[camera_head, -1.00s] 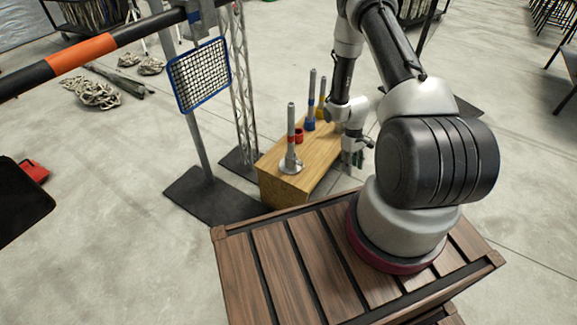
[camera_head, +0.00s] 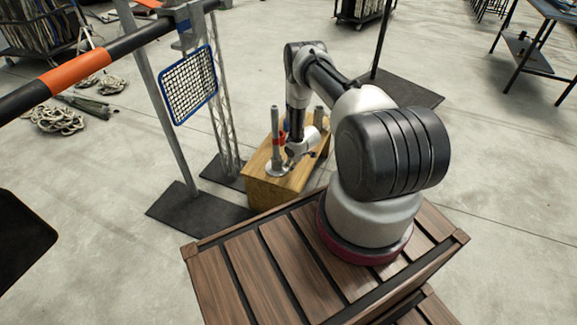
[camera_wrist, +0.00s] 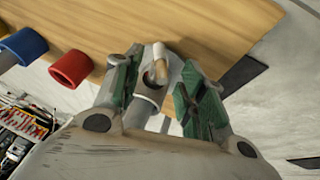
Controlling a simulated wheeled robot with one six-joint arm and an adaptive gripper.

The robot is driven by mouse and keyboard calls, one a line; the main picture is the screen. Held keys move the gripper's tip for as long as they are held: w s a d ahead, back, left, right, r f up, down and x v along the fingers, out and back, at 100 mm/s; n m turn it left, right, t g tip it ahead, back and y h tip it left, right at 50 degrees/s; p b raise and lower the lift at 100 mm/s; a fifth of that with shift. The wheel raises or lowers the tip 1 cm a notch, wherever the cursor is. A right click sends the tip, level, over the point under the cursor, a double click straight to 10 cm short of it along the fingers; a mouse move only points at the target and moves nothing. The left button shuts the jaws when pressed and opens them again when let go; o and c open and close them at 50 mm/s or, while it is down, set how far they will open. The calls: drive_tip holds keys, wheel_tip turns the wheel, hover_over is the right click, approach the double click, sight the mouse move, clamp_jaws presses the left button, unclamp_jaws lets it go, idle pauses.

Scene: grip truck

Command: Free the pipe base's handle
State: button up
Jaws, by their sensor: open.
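The pipe base is a round silver flange (camera_head: 277,170) near the front end of a wooden box, with a grey upright handle (camera_head: 276,125) banded in red. My gripper (camera_head: 308,154) is low over the box, just right of the handle. In the wrist view my gripper (camera_wrist: 163,102) is open, with green pads on its two fingers. A grey cylindrical part (camera_wrist: 150,100), apparently of the pipe base, lies between the fingers, nearer the left one. Whether a pad touches it I cannot tell. My fingers and arm hide part of the flange.
A slatted crate (camera_head: 250,275) is in front.

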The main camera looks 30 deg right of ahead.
sight(289, 166)
drive_tip(key=shift+x, duration=1.8)
drive_tip(key=shift+c, duration=0.5)
clamp_jaws()
drive_tip(key=shift+t+h, duration=0.3)
drive_tip(key=shift+t, duration=0.1)
drive_tip(key=shift+s+a+f+n+t+h, duration=0.1)
drive_tip(key=shift+n+t+h, duration=0.15)
drive_tip(key=shift+t+h, duration=0.3)
drive_tip(key=shift+s+a+f+n+t+h, duration=0.1)
drive_tip(key=shift+n+t+h, duration=0.15)
drive_tip(key=shift+t+h, duration=0.3)
drive_tip(key=shift+f+n+t+h, duration=0.1)
drive_tip(key=shift+n+t+h, duration=0.4)
drive_tip(key=shift+t+h, duration=1)
drive_tip(key=shift+h, duration=0.3)
